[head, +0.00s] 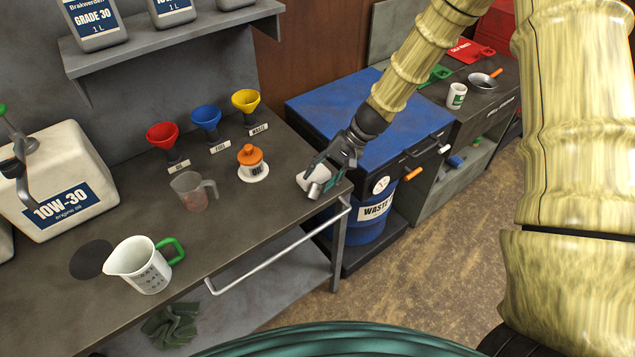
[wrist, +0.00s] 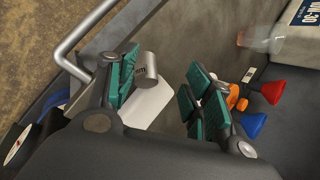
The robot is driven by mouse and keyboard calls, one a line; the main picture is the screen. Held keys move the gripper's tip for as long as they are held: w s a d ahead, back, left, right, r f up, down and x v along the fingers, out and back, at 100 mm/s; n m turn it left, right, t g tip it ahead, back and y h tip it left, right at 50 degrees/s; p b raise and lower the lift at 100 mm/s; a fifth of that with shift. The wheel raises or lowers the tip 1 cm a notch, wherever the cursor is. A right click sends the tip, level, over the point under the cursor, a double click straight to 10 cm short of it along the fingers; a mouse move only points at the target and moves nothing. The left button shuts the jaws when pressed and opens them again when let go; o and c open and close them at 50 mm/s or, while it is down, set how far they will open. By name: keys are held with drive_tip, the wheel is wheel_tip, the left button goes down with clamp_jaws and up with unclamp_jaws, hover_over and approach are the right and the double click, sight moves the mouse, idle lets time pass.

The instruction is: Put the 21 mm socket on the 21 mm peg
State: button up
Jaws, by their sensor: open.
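My gripper (head: 325,180) is at the right end of the grey workbench. In the wrist view, its teal-padded fingers (wrist: 163,82) stand wide apart. A short silver metal cylinder (wrist: 149,68), which looks like a socket, lies between the fingers, close to or touching the left pad. It also shows below the fingers in the head view (head: 314,191). A white flat piece (wrist: 148,106) lies beside it, partly hidden by my gripper. I cannot read a size on the cylinder. I cannot make out a 21 mm peg in either view.
The workbench (head: 235,225) carries a white jug (head: 146,266), a clear jug (head: 194,190), an orange-topped container (head: 251,160) and three funnels (head: 206,120). A rail (head: 280,248) runs along its front edge. A blue-topped waste station (head: 350,112) stands right of it.

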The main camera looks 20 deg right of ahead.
drive_tip(key=b+v, duration=0.2)
drive_tip(key=v, duration=0.7)
drive_tip(key=shift+d+r, duration=0.2)
drive_tip(key=shift+r, duration=0.05)
drive_tip(key=shift+s+f, duration=0.1)
